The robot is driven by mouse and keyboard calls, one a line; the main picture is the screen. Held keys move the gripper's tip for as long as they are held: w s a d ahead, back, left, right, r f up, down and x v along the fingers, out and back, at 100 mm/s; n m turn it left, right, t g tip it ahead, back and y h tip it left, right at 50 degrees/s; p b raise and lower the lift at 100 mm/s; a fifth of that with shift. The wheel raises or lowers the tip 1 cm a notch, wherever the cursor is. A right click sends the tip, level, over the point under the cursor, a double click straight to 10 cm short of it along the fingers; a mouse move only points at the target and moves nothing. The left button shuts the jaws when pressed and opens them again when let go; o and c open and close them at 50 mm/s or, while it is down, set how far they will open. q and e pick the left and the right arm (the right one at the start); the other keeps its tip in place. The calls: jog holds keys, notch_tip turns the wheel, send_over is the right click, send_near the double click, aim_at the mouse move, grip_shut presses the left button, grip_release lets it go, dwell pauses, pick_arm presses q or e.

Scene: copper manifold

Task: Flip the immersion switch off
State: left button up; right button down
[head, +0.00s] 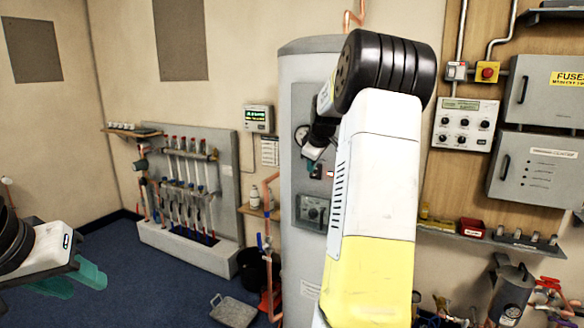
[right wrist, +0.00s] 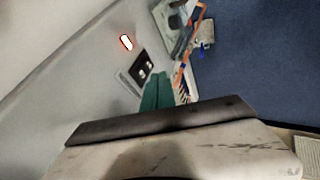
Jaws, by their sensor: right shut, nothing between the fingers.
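The tall grey cylinder (head: 300,95) stands in the middle of the head view. On its front are a small dark switch plate (head: 316,172) and a red-edged white piece (head: 330,174) beside it. In the right wrist view the dark plate (right wrist: 142,68) carries small pale parts, and the red-edged piece (right wrist: 127,42) is close by. I cannot read which way any switch is set. My right gripper (head: 312,153) is shut and empty, with its green fingertips (right wrist: 155,92) close to the plate; contact cannot be told. My left gripper (head: 72,280) is open and empty at lower left.
A dial control box (head: 312,211) sits lower on the cylinder, and a round gauge (head: 301,134) is partly behind my right arm. A copper pipe (head: 267,245) runs along the cylinder's left. Grey boxes (head: 545,90) hang at right. Blue floor (head: 150,285) is open at left.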

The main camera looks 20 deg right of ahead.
jog(key=v, duration=1)
jog(key=shift+r, duration=0.15)
jog(key=shift+a, duration=0.1)
